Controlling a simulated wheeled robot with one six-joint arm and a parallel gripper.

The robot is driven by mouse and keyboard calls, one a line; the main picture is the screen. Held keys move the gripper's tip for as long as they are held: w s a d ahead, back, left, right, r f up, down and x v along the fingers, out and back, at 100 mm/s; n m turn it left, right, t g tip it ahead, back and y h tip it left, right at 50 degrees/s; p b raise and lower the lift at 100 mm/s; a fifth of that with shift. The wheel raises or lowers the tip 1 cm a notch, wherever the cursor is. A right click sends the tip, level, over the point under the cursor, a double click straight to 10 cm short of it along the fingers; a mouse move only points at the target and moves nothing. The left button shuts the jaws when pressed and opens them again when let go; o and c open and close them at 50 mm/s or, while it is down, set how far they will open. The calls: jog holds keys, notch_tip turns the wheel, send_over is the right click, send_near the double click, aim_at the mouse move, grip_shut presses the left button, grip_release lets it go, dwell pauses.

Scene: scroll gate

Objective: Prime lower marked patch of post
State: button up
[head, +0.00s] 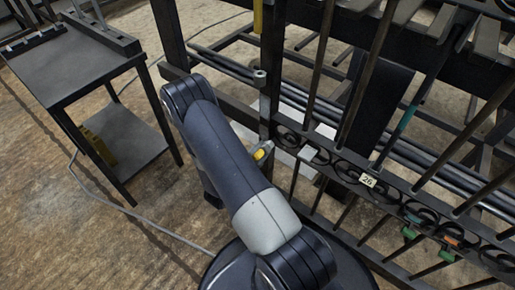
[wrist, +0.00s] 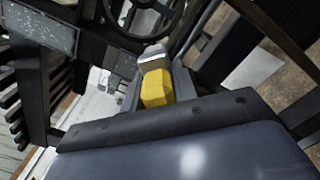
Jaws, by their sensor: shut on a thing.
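My gripper (wrist: 157,80) is shut on a small tool with a yellow body (wrist: 156,90) and a pale grey end (wrist: 152,54). The tool points away from the wrist, towards dark ironwork. My arm hides most of the gripper there. A yellow piece (head: 257,16) shows high on or beside the post. I cannot make out a lower marked patch, nor whether the tool touches the post.
The scrolled gate (head: 340,165), with upright bars and a "26" tag (head: 368,180), fills the right. Coloured pieces (head: 410,232) sit on its lower scrolls. A dark side table (head: 70,65) stands at left. A cable (head: 135,215) crosses the floor. Floor between table and arm is mostly clear.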

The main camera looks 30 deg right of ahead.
jog(key=shift+d+r+p, duration=0.1)
jog(key=shift+r+p, duration=0.5)
jog(key=shift+r, duration=0.1)
jog(key=shift+w+a, duration=0.3)
jog(key=shift+w, duration=0.7)
jog(key=shift+w+a, duration=0.3)
jog(key=shift+w, duration=0.65)
jog(key=shift+r+p, duration=0.65)
jog(key=shift+p, duration=0.05)
jog(key=shift+s+d+f+p, duration=0.15)
jog(key=shift+s+d, duration=0.15)
jog(key=shift+s, duration=0.7)
jog(key=shift+s+d+p, duration=0.15)
jog(key=shift+s+d, duration=0.1)
jog(key=shift+s, duration=0.75)
jog(key=shift+a, duration=0.1)
jog(key=shift+v, duration=2.95)
jog(key=shift+p+v, duration=0.35)
jog(key=shift+v, duration=1.1)
